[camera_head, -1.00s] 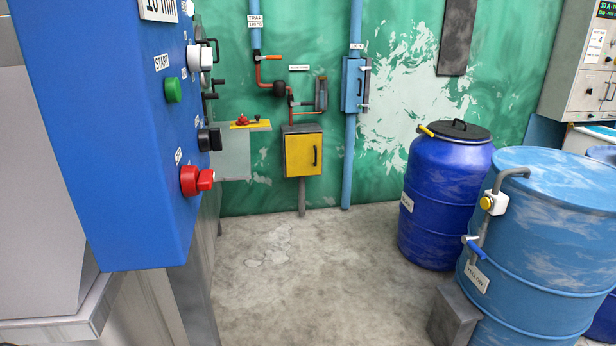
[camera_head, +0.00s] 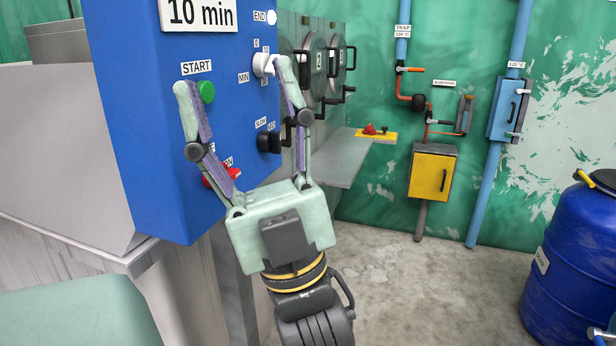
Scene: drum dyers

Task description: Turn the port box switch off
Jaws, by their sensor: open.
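A blue control box (camera_head: 150,130) stands at the left. No label reading "port" can be made out. On its face are a green START button (camera_head: 206,92), a white knob (camera_head: 263,65), a black knob (camera_head: 268,142) and a red switch (camera_head: 222,177) low down. The red switch is partly hidden behind my gripper's left finger, and its label is only partly readable, so its setting cannot be told. My gripper (camera_head: 231,78) is open and empty, upright in front of the box face, its fingertips near the START button and the white knob. Contact cannot be told.
A grey shelf (camera_head: 335,160) with a red button on a yellow plate (camera_head: 375,135) juts out behind the box. A yellow wall box (camera_head: 432,176) hangs on the green wall beside pipes. A blue barrel (camera_head: 575,270) stands at the right. The floor between is clear.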

